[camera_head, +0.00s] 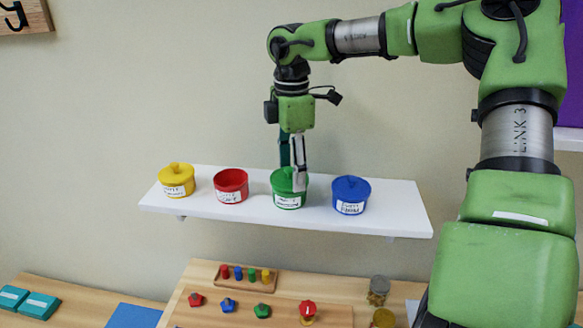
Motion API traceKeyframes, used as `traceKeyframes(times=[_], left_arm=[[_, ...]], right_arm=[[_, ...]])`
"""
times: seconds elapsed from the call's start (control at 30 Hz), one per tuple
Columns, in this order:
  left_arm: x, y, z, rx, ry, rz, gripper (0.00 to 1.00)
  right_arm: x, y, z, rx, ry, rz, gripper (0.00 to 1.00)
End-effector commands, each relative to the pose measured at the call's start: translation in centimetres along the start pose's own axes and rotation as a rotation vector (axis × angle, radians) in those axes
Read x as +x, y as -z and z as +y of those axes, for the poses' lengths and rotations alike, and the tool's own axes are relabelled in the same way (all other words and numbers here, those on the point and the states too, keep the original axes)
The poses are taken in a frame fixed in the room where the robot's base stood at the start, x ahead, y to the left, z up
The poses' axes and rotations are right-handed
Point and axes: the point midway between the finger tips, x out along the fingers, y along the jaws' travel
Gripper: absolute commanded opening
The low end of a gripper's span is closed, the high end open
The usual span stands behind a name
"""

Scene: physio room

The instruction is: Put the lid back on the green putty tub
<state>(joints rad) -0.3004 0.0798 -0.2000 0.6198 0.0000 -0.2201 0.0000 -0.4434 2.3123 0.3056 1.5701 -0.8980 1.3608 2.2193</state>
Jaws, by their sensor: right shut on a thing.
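The green putty tub (288,200) stands upright on the white wall shelf, between the red tub and the blue tub. A green lid (281,181) is at the tub's top and looks level. I cannot tell whether it is fully seated. My right gripper (298,181) points straight down over the tub. Its fingers are shut on the lid and hide part of it, including most of the knob. My left gripper is not in view.
The white shelf (400,215) also bears a yellow tub (177,182), a red tub (231,186) and a blue tub (350,195), close on both sides. Below, a wooden table (345,288) holds a peg board (244,283) and several small coloured pieces.

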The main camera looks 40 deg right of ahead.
Motion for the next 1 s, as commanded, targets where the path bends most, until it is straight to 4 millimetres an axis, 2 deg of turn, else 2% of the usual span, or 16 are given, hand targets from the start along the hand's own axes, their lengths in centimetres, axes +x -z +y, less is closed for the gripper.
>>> traceKeyframes(times=[0.47, 1.0], left_arm=[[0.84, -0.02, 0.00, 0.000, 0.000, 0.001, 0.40], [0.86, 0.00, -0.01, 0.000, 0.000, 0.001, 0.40]], right_arm=[[0.35, -0.02, 0.02, 0.001, -0.001, -0.001, 0.48], [0.32, -0.01, 0.01, 0.000, 0.000, 0.000, 0.48]])
